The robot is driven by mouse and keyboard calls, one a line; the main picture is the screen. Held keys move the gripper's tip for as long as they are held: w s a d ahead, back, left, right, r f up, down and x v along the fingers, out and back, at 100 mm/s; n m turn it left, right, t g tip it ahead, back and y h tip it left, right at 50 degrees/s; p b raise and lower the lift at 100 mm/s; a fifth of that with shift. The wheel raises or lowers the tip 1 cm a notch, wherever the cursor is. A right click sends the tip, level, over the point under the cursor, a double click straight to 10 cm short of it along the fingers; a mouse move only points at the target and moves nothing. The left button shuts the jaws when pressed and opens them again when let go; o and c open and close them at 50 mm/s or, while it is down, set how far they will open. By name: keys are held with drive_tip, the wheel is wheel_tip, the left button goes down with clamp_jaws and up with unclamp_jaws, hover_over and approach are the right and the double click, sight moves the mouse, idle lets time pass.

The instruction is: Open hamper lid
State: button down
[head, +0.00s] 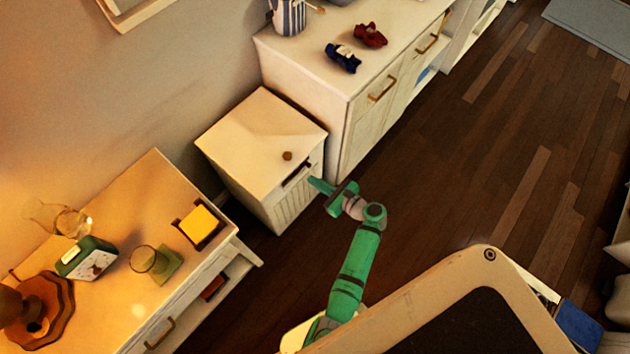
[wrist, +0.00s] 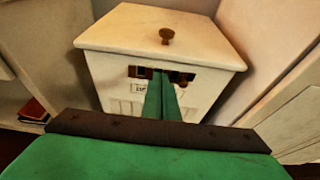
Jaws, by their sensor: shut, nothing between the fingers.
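The hamper (head: 268,190) is a white box with slatted sides, standing between the low cabinet and the dresser. Its flat lid (head: 255,135) is down, with a small round brown knob (head: 287,156) near the front edge. The lid (wrist: 150,28) and knob (wrist: 167,36) also show in the wrist view. My gripper (head: 312,182) is at the hamper's front, just below the lid's edge, beside a dark slot (head: 297,173). In the wrist view my green fingers (wrist: 163,78) are together and empty, their tips at the slot. I cannot tell whether they touch it.
A white dresser (head: 350,110) with toy cars stands close behind and right of the hamper. A low cabinet (head: 225,255) at the left carries a glass (head: 146,259), a clock (head: 88,259) and a yellow block (head: 199,224).

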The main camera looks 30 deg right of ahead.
drive_tip(key=x, duration=0.7)
drive_tip(key=shift+w, duration=0.2)
drive_tip(key=shift+a, duration=0.1)
